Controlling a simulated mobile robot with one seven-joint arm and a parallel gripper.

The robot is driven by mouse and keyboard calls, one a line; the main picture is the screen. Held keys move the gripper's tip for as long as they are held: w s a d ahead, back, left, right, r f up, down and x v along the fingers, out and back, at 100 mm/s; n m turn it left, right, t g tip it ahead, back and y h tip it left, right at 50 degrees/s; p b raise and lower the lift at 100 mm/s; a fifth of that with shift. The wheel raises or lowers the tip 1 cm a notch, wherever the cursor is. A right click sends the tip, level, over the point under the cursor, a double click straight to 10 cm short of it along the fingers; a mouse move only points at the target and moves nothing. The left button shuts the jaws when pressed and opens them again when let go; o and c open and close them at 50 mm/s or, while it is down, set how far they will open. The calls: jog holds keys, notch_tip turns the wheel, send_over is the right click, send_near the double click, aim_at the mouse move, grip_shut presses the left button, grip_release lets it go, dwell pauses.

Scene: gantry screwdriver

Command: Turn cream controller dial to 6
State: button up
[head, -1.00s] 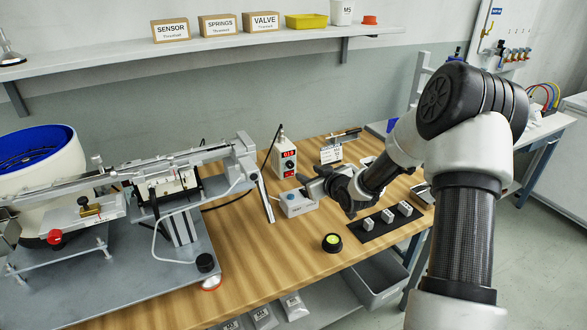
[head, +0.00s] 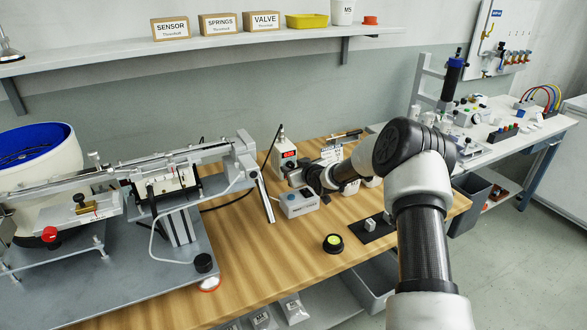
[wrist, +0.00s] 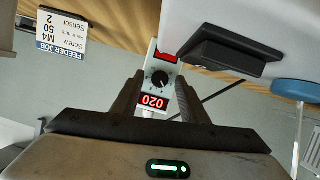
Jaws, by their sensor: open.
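The cream controller (head: 285,148) stands on the bench with a red display on its upper front. My gripper (head: 298,179) is in front of it and hides its lower front. In the wrist view, which is upside down, the controller (wrist: 153,84) shows between my fingers. Its round black dial (wrist: 160,79) has a white pointer mark, and a red display (wrist: 153,101) reads 020. A second red display (wrist: 166,57) is partly cut off and I cannot read it. My gripper (wrist: 160,82) is open, its fingers on either side of the dial in the picture. I cannot tell contact.
A grey box with a blue button (head: 297,202) sits close below my gripper. A feeder job card (wrist: 62,36) reads M4, 50 per minute, sensor 2. The feeder rail (head: 190,155) stands at left. A black round button with a yellow-green top (head: 333,243) is in front.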

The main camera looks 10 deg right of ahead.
grip_shut()
jog(key=shift+d, duration=0.1)
